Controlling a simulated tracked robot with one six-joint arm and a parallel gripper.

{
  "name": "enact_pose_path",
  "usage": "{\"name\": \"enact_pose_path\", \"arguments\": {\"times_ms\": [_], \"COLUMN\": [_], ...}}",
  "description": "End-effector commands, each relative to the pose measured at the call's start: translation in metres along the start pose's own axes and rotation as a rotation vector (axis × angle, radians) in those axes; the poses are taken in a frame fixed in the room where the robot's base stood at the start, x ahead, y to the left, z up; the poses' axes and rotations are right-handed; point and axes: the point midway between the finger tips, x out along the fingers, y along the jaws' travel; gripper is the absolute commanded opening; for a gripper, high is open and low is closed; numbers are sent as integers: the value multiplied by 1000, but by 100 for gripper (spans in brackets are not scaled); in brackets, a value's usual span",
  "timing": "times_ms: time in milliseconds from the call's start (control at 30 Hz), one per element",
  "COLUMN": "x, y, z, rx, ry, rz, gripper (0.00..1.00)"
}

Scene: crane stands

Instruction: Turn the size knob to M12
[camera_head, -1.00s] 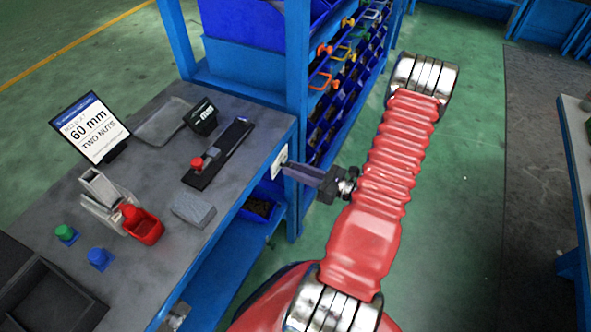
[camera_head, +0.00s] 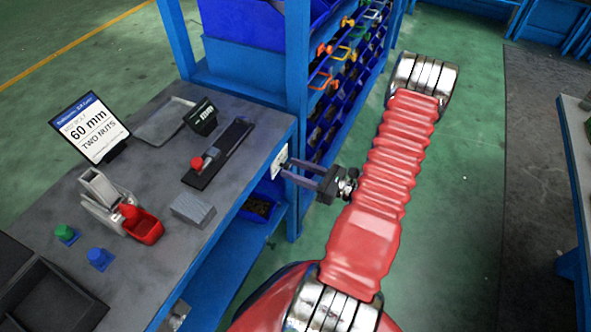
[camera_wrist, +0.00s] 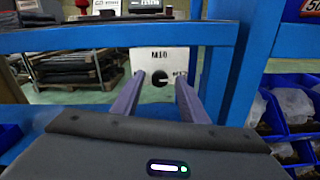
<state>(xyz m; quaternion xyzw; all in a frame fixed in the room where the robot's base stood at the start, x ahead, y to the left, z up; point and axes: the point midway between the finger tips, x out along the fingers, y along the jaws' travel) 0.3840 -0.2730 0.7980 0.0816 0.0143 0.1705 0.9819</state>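A white plate (camera_wrist: 182,56) is fixed to the bench's front edge; it also shows in the head view (camera_head: 279,162). A small dark round size knob (camera_wrist: 160,79) sits in its middle. The label above the knob reads M10; a smaller label to its right is partly covered and hard to read. A pale mark shows on the knob, but I cannot tell exactly where it points. My gripper (camera_wrist: 159,78) faces the plate, its two fingers apart on either side of the knob with gaps visible. It also shows in the head view (camera_head: 284,169).
A blue post (camera_head: 297,90) stands close beside the plate. Blue bins (camera_wrist: 291,105) are at right.

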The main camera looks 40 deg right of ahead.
Motion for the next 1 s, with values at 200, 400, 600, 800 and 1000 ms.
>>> {"name": "enact_pose_path", "arguments": {"times_ms": [200,400,600,800,1000], "x": [-10,-32,-58,-83,-110], "y": [-1,-1,-1,-1,-1], "z": [0,0,0,-1,-1], "rx": [0,0,0,-1,0], "ry": [0,-1,0,0,0], "rz": [-2,-4,-4,-4,-4], "gripper": [40,40,40,40,40]}}
